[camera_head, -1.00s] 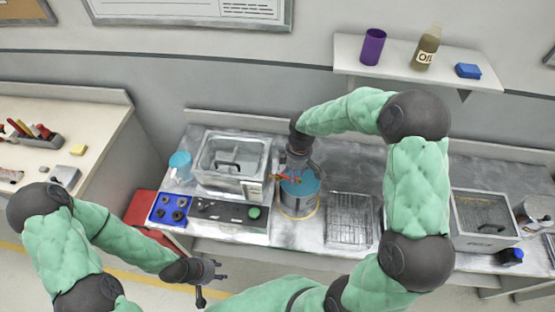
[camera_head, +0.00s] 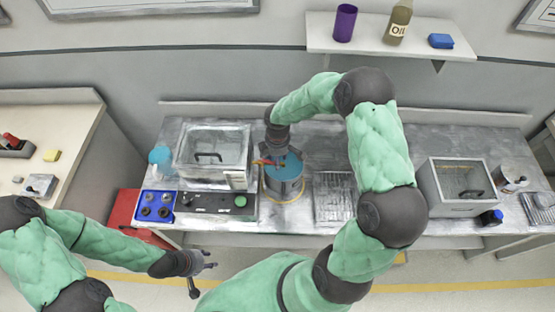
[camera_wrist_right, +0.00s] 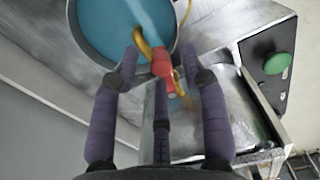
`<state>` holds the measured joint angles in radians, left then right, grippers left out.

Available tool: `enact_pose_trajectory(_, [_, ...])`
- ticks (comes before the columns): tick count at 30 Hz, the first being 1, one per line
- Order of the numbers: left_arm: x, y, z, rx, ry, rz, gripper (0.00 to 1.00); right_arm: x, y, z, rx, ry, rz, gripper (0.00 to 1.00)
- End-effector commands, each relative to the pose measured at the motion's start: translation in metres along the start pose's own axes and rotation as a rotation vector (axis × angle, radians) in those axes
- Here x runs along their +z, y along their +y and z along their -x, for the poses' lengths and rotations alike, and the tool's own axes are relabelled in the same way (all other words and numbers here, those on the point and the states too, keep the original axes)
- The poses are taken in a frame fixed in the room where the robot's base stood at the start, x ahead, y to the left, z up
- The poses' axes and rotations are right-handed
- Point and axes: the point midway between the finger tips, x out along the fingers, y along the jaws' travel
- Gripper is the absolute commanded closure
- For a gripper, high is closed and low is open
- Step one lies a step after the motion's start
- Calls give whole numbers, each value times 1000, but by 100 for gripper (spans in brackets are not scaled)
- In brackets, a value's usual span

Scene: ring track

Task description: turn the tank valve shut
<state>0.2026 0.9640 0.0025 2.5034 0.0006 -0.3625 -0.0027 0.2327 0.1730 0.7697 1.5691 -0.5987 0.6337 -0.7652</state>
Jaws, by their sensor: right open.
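The tank (camera_head: 287,185) is a metal cylinder with a blue top, standing on the metal bench. Its blue top also fills the upper part of the right wrist view (camera_wrist_right: 95,35). The valve has a red handle (camera_wrist_right: 161,64) on a curved brass pipe at the tank's rim; in the head view it is a small red patch (camera_head: 262,162). My right gripper (camera_wrist_right: 161,62) is open, its fingers around the red handle with gaps visible. In the head view it (camera_head: 270,155) is at the tank's left side. My left gripper (camera_head: 207,266) is open and empty in front of the bench.
A clear-lidded bath (camera_head: 212,178) and a control panel with a green button (camera_head: 240,201) are left of the tank. A wire rack (camera_head: 334,198) lies to its right. A glass-topped box (camera_head: 458,207) stands farther right. A shelf (camera_head: 320,45) hangs above.

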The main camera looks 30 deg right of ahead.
Motion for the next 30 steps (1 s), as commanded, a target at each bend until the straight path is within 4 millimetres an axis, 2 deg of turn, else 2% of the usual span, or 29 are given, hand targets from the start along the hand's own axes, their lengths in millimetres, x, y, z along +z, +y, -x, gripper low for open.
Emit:
enact_pose_trajectory(4, [0,0,-1,0,0,0,60,0,-1,-8,-1,1,0,56])
enact_pose_trajectory(12, [0,0,0,0,0,0,60,0,0,-9,-1,1,-1,56])
enact_pose_trajectory(14, [0,0,0,0,0,0,60,0,0,-9,-1,1,-1,70])
enact_pose_trajectory(17, [0,0,0,0,0,0,60,0,-1,-9,-1,0,-1,98])
enact_pose_trajectory(26, [0,0,-1,0,0,0,60,-1,-1,-9,-2,-1,-4,100])
enact_pose_trajectory(30, [0,-2,-4,0,0,0,60,-10,-2,-10,-2,-2,-16,100])
